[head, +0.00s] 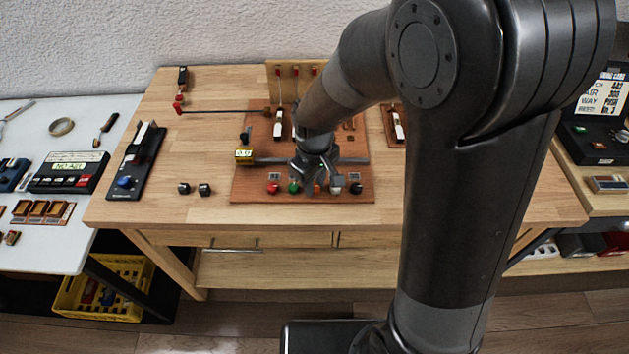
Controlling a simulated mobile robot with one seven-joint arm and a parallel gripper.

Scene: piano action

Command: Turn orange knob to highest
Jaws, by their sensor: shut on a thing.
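The orange knob (317,188) is partly visible in the row along the front edge of the reddish-brown board (250,194) on the wooden table. My gripper (321,187) reaches down from above and behind, with its fingers around the orange knob. It is shut on that knob, and the fingers hide much of it. The knob's pointer and scale cannot be made out.
A red knob (273,188) and a green knob (293,187) are to the left; a black knob (355,188) is to the right. Two small black blocks (204,189) sit on the table left of the board.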

